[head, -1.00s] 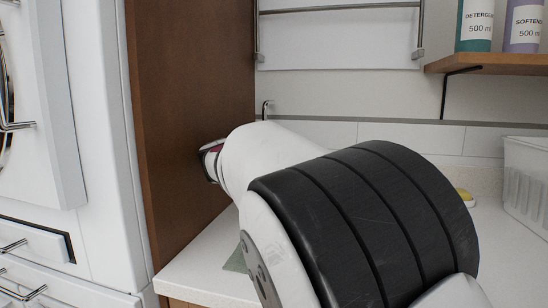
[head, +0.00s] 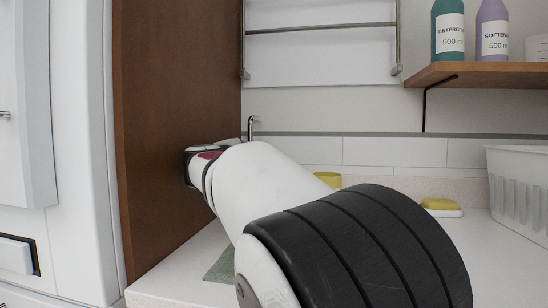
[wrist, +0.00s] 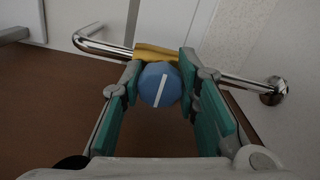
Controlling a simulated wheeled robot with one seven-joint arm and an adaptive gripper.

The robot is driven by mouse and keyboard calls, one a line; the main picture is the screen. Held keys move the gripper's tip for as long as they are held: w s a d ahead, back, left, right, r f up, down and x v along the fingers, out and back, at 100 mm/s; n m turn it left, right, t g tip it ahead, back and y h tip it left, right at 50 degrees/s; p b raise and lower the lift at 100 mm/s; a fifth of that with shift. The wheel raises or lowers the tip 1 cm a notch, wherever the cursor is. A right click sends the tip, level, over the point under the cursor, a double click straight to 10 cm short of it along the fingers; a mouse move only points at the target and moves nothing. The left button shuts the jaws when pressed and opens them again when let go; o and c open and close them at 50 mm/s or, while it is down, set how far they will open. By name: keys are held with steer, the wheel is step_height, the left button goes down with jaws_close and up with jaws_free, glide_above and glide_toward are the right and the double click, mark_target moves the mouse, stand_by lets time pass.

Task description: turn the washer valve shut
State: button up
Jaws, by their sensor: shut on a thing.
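In the wrist view the washer valve has a round blue knob (wrist: 149,88) with a white line across its face, slightly tilted from upright. A yellow part (wrist: 156,53) shows just behind the knob, and a chrome pipe (wrist: 98,43) passes behind it. My gripper (wrist: 160,78) has its green finger pads on both sides of the knob and is shut on it. In the head view my arm reaches over the counter towards the wooden panel, and the valve and fingertips are hidden.
The brown wooden panel (head: 170,120) stands close on the left. A counter (head: 185,270) lies below with a green cloth (head: 221,266), a yellow sponge (head: 438,204) and a white basket (head: 515,185). A shelf (head: 480,76) with bottles is at upper right.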

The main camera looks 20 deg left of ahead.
steer(key=shift+f, duration=0.1)
steer(key=o, duration=1.2)
